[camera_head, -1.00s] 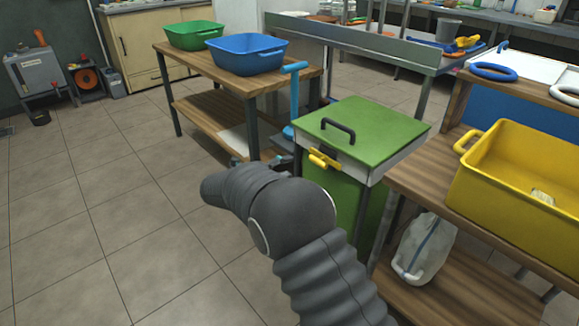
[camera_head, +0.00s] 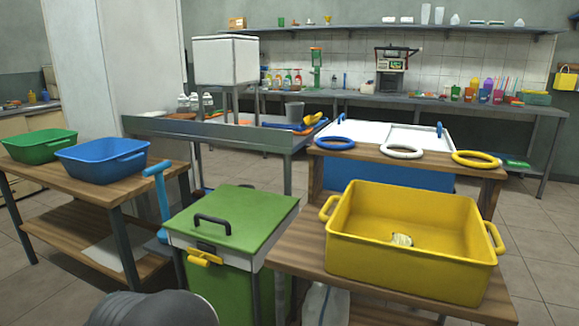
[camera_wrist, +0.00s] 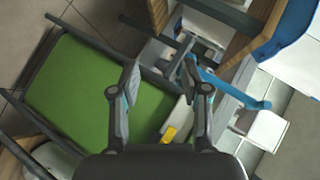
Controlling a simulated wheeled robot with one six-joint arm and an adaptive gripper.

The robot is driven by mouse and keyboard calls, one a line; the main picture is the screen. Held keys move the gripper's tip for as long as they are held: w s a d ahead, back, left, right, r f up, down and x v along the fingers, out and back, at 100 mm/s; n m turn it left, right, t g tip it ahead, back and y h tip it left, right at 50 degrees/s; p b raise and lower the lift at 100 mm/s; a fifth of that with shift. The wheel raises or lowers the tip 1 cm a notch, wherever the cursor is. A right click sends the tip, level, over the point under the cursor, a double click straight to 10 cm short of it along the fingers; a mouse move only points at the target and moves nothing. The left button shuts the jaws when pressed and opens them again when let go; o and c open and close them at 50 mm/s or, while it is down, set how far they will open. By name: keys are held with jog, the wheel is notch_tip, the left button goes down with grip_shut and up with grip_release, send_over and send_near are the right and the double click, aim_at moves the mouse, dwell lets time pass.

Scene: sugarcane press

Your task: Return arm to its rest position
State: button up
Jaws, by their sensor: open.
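My gripper (camera_wrist: 162,100) shows in the wrist view with its two fingers apart and nothing between them. Below it in that view are the green lid (camera_wrist: 85,95) of a bin, a yellow latch (camera_wrist: 169,134) and a blue handle (camera_wrist: 235,90). In the head view, only a dark rounded part of my arm (camera_head: 155,308) shows at the bottom edge. The gripper itself is out of that view. The green-lidded bin (camera_head: 235,225) stands just beyond the arm, its lid shut.
A wooden table (camera_head: 110,190) with a green tub (camera_head: 40,146) and a blue tub (camera_head: 102,158) stands left. A yellow crate (camera_head: 410,265) with a small pale object sits on the right table. Blue, white and yellow rings (camera_head: 402,151) lie behind it. Floor shows at far right.

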jog(key=s+d+r+n+g+h, duration=0.1)
jog(key=s+d+r, duration=0.5)
jog(key=d, duration=1.4)
jog(key=s+d+r+n+g+h, duration=0.2)
jog(key=s+d+r+n, duration=0.3)
jog(key=s+d, duration=0.7)
jog(key=s+d+r+n+g+h, duration=0.1)
jog(key=s+d+r+n+g, duration=0.2)
jog(key=d, duration=2.7)
jog(key=s+r, duration=0.4)
jog(key=s, duration=0.2)
jog(key=shift+r+n+h, duration=0.3)
jog(key=shift+r+h, duration=0.1)
jog(key=shift+s, duration=0.15)
jog(key=shift+c, duration=0.3)
